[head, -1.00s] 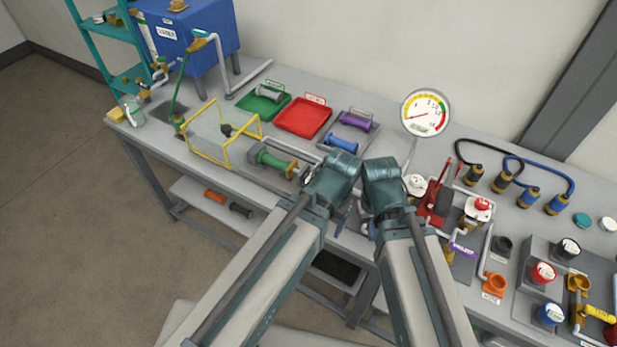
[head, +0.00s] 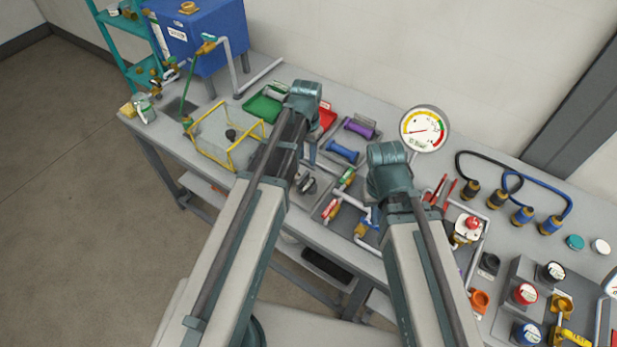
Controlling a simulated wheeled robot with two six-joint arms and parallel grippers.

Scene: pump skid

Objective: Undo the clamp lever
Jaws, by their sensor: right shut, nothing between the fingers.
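The red clamp lever (head: 439,188) is on the bench just right of my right wrist. Only its red upper parts show, and my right arm hides the rest. I cannot tell whether it is up or down. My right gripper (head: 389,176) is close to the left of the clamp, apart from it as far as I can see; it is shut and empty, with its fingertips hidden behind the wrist. My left gripper (head: 308,148) is over the bench's middle, near the red tray; its fingers are mostly hidden by my own arm.
A pressure gauge (head: 424,129) stands behind the clamp. A red-capped white valve (head: 467,230) and pipes are to the right. Blue and black hoses (head: 535,190) lie farther right. A yellow-framed clear box (head: 225,135) and a green tray (head: 264,107) are at the left.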

